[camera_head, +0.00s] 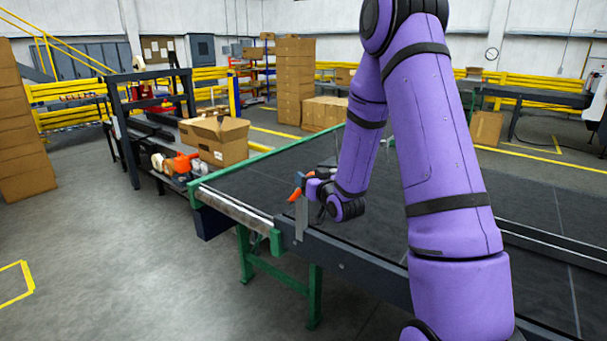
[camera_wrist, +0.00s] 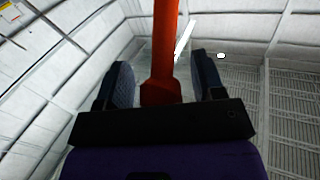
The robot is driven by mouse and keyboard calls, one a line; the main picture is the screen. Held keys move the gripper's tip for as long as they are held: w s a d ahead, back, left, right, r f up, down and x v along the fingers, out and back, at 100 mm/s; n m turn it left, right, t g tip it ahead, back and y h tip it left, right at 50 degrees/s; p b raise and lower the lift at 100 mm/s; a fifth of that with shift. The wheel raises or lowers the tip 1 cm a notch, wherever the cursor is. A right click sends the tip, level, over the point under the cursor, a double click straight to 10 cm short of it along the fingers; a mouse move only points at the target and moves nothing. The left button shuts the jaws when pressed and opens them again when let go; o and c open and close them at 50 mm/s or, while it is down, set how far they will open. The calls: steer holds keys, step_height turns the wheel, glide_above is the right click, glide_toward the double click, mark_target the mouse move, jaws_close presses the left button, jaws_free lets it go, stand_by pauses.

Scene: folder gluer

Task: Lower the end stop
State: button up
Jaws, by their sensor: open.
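The end stop shows in the head view as an upright grey bar (camera_head: 301,220) at the near edge of the conveyor, with an orange handle (camera_head: 295,195) by its top. My gripper (camera_head: 308,186) is at that handle, and my forearm hides part of the area behind it. In the wrist view an orange-red bar (camera_wrist: 165,45), apparently the handle, runs up between the two dark fingers of my gripper (camera_wrist: 165,78). The fingers are open, with a gap on each side of the bar. Its lower end is hidden behind the gripper body.
The dark conveyor belt (camera_head: 250,190) has a green far rail and a dark near side rail (camera_head: 350,265). An open cardboard box (camera_head: 222,142) stands on a machine at the left. Grey floor (camera_head: 130,260) is clear at the front left.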

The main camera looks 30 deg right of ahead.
steer(key=shift+w, duration=0.15)
jaws_close()
steer(key=shift+w+a+r+n+g, duration=0.35)
steer(key=shift+w+r+g, duration=0.25)
steer(key=shift+w+g, duration=0.15)
steer(key=w+a+f+n+g+h, duration=0.1)
steer(key=w+a+n+g, duration=0.1)
steer(key=w+g, duration=0.4)
steer(key=w+a+f+n+g+h, duration=0.1)
steer(key=w+a+g, duration=0.1)
steer(key=w+g, duration=0.5)
steer(key=shift+w+a+f+n+h, duration=0.25)
steer(key=shift+a+f+n+h, duration=0.05)
steer(key=shift+a+n+h, duration=0.1)
stand_by(0.4)
